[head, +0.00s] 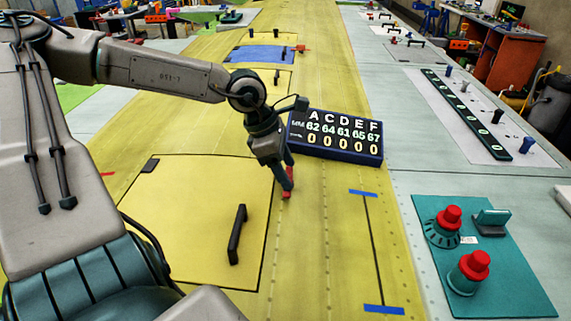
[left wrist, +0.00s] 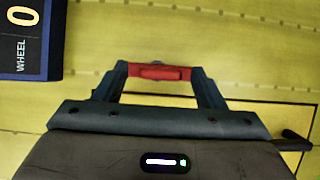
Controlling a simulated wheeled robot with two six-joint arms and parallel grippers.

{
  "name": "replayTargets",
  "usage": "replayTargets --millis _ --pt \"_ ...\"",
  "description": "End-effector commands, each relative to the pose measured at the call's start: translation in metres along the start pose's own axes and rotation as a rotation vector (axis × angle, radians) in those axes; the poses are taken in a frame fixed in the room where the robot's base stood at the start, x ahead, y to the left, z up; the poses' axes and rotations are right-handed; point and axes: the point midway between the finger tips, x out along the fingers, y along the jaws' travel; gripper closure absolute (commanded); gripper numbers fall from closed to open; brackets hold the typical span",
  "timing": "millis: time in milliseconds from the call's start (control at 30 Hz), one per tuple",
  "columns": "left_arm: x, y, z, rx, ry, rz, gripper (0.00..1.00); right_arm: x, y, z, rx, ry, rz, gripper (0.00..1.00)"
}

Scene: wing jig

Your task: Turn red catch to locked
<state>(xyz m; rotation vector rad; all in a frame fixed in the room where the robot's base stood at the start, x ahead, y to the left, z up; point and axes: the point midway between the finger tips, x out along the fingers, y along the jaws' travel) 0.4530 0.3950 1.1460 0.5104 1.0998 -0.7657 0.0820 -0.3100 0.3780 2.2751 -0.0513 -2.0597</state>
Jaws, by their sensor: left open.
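The red catch (head: 286,196) is a small red piece on the yellow wing skin, at the right edge of a yellow hatch panel (head: 200,205). In the left wrist view the red catch (left wrist: 160,71) lies crosswise between my fingertips, with a raised bar in its middle. My left gripper (head: 288,187) points down right at the catch and partly hides it in the head view. Its fingers (left wrist: 160,78) are open, one on each side of the catch. I cannot tell whether they touch it. My right gripper is not in view.
A dark counter board (head: 335,135) with letters and numbers stands just right of my gripper. A black handle (head: 237,234) rises from the hatch panel. A teal plate (head: 480,270) with red-topped knobs is at the lower right. A blue panel (head: 262,54) lies farther back.

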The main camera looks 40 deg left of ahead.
Motion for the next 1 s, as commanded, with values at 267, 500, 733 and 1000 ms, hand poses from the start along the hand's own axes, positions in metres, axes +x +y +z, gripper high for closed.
replayTargets --millis 267,500,733,1000 --pt "0.001 0.000 0.000 0.001 -0.001 0.000 0.36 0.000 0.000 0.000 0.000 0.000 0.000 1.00" --pt "0.001 0.000 0.000 0.001 0.000 0.000 0.74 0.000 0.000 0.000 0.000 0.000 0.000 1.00" --pt "0.002 0.000 0.000 0.008 0.000 -0.002 0.81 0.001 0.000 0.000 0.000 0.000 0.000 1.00" --pt "0.004 0.001 -0.001 0.092 0.001 -0.037 0.81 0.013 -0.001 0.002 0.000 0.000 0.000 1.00"
